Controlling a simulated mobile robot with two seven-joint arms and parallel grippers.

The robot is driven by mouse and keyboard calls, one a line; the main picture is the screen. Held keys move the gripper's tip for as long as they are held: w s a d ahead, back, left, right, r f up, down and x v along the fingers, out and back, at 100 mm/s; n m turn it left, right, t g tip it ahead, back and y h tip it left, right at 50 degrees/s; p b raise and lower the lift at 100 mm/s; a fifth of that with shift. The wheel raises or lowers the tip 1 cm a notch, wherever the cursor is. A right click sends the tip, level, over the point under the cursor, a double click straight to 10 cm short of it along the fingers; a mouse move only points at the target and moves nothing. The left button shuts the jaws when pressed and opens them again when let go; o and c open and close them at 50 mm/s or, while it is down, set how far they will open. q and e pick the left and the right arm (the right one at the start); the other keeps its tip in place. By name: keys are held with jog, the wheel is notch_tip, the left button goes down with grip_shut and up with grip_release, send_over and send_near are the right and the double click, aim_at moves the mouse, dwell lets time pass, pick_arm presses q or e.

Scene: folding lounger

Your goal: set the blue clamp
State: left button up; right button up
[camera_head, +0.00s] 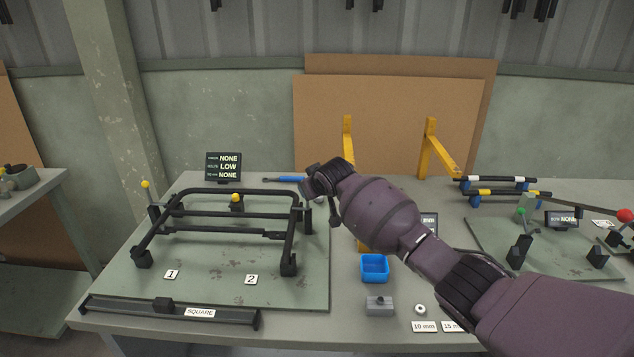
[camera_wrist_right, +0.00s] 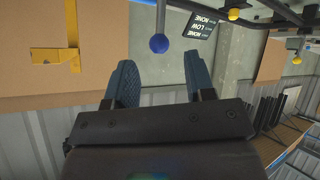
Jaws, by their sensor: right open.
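A blue ball knob (camera_wrist_right: 159,43) on a thin rod shows in the right wrist view, and I take it for the blue clamp's handle. It lies just beyond the gap between the fingertips of my right gripper (camera_wrist_right: 160,72). The fingers are apart with nothing between them. My left gripper is out of view.
A display (camera_head: 223,167) reading NONE, LOW, NONE stands behind the frame. A blue bin (camera_head: 375,267) and grey block (camera_head: 379,305) stand right of the fixture plate. A SQUARE bar (camera_head: 165,311) lies in front.

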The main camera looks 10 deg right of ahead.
jog(key=shift+v, duration=1.75)
jog(key=s+a+r+n+t+y, duration=0.2)
jog(key=a+r+t+y, duration=0.15)
jog(key=r, duration=0.35)
jog(key=s+d+f+m+h, duration=0.1)
jog(key=s+d+f, duration=0.3)
jog(key=s+f, duration=0.6)
jog(key=s+d+f+m+g+h, duration=0.1)
jog(key=s+d+f, duration=0.4)
jog(key=s+f, duration=0.6)
jog(key=s+d+f+m+g+h, duration=0.1)
jog(key=s+d+f+m+h, duration=0.2)
jog(key=s+f, duration=0.7)
jog(key=s+d, duration=0.1)
jog(key=s, duration=1.1)
jog(key=shift+s+d+f+m, duration=0.2)
jog(key=shift+s+d+m, duration=0.05)
jog(key=shift+s+m, duration=0.15)
